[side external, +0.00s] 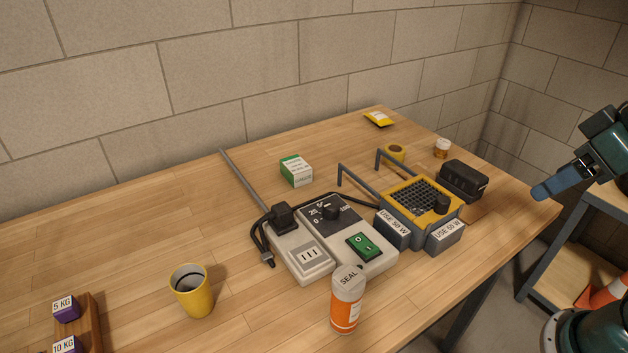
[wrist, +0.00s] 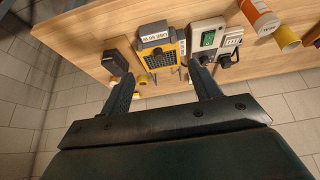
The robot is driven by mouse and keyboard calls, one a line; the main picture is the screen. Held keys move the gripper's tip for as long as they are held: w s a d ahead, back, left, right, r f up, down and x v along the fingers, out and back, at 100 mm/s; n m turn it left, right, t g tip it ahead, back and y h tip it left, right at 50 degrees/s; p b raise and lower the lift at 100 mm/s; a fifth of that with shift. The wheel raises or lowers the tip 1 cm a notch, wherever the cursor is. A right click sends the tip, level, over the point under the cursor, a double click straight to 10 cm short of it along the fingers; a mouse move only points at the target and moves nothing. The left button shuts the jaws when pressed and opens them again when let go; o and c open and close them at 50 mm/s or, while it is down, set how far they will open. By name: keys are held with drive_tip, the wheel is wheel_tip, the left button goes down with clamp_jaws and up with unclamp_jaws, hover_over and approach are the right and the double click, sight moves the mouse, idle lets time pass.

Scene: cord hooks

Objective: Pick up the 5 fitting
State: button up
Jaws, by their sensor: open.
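A small purple block with a white label reading 5 KG (side external: 66,308) sits on a wooden holder (side external: 92,325) at the lower left of the side view. A similar purple block labelled 10 KG (side external: 67,345) sits on the same holder, cut by the bottom edge. My gripper (side external: 541,192) is at the far right of the side view, past the table's right edge and far from both blocks. In the wrist view my gripper (wrist: 163,78) shows two dark fingers spread apart with nothing between them. The 5 KG label cannot be read in the wrist view.
A yellow cup (side external: 192,291), an orange SEAL bottle (side external: 346,302), a grey power box (side external: 335,240) with a cord and a yellow-grey heater unit (side external: 420,205) stand between. A black case (side external: 463,181) and a green-white box (side external: 296,171) lie farther back. The table's left side is mostly clear.

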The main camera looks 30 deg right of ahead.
drive_tip(key=w+d+r+n, duration=0.1)
drive_tip(key=w+d+r, duration=0.1)
drive_tip(key=w, duration=0.4)
drive_tip(key=w+d+r, duration=0.1)
drive_tip(key=w+r, duration=0.1)
drive_tip(key=w, duration=0.4)
drive_tip(key=n+g+y, duration=0.1)
drive_tip(key=n, duration=0.1)
hover_over(445, 141)
drive_tip(key=s, duration=0.5)
wheel_tip(445, 141, down, 15)
drive_tip(key=shift+w+d+f, duration=0.1)
drive_tip(key=shift+d+f, duration=0.25)
drive_tip(key=shift+d, duration=0.3)
drive_tip(key=shift+x, duration=4.3)
